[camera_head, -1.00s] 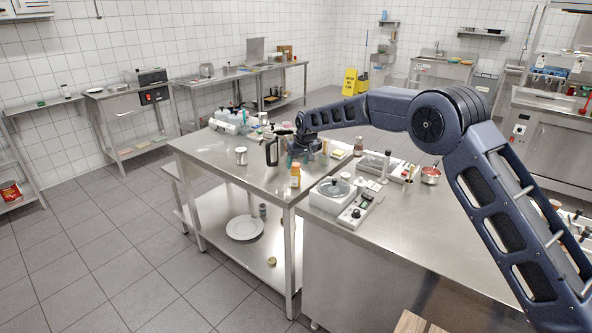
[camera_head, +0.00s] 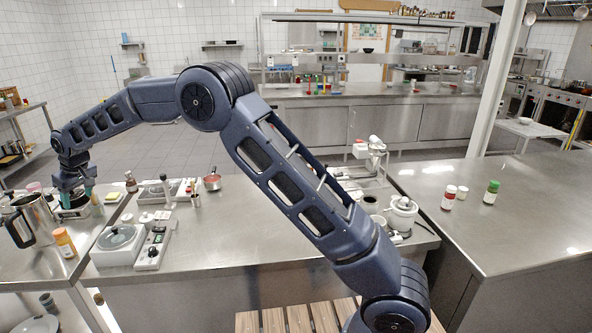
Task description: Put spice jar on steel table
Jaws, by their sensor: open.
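My gripper (camera_head: 74,200) is at the far left, pointing down among items on the left steel table (camera_head: 90,225). It is open; its fingertips are small and partly hidden by clutter. Several jars could be the spice jar, and I cannot tell which one is meant. An orange jar with a pale orange cap (camera_head: 64,243) stands upright in front of my gripper, apart from it. On the right steel counter (camera_head: 440,230) stand a green-capped jar (camera_head: 491,193), a red-labelled jar with a white cap (camera_head: 448,199) and a smaller white-capped jar (camera_head: 462,193).
A steel pitcher (camera_head: 36,215) stands beside my gripper. The middle counter's centre is clear.

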